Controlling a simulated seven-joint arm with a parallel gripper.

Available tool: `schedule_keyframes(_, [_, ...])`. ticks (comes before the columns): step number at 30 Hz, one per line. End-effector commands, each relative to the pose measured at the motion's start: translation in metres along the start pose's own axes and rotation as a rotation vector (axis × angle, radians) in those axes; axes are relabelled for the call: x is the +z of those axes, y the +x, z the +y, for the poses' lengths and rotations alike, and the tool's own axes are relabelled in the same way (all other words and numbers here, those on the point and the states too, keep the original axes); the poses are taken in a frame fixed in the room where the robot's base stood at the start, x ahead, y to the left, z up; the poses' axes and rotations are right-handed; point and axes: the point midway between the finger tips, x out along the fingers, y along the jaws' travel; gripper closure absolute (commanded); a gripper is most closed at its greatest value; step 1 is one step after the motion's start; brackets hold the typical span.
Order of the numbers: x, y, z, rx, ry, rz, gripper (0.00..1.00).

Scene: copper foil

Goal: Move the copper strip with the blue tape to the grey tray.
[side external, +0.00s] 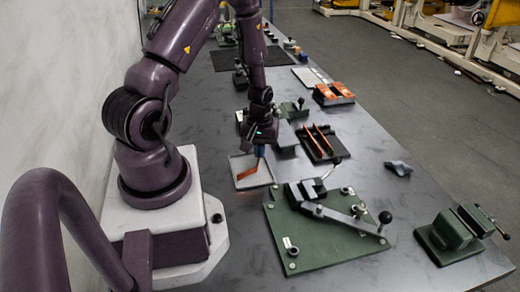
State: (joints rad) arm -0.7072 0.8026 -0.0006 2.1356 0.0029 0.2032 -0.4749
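The grey tray (262,182) lies on the dark table just right of my base. A copper strip (246,173) shows orange over the tray and slants up to the right towards my gripper (259,150). A small blue patch, apparently its tape, shows right at the fingertips. My gripper points down over the tray's far right side and appears shut on the strip's taped end. The fingers are small and dark here. I cannot tell whether the strip's lower end touches the tray floor.
A dark rack with upright copper strips (318,140) stands right of the tray. A green plate with a lever clamp (318,242) lies in front, and a green vise (452,232) stands at the right. An orange-topped block (333,94) is farther back. A grey crumpled piece (398,168) lies alone.

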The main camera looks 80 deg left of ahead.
Motion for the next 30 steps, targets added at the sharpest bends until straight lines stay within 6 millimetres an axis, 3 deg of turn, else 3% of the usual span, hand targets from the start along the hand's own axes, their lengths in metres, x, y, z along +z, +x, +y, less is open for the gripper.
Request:
schedule_keyframes(14, [0.000, 0.012, 0.000, 0.000, 0.001, 0.000, 1.00])
schedule_keyframes(18, [0.000, 0.012, 0.001, 0.001, 0.002, 0.000, 0.73])
schedule_keyframes(30, [0.000, 0.012, 0.005, 0.008, 0.010, 0.005, 0.72])
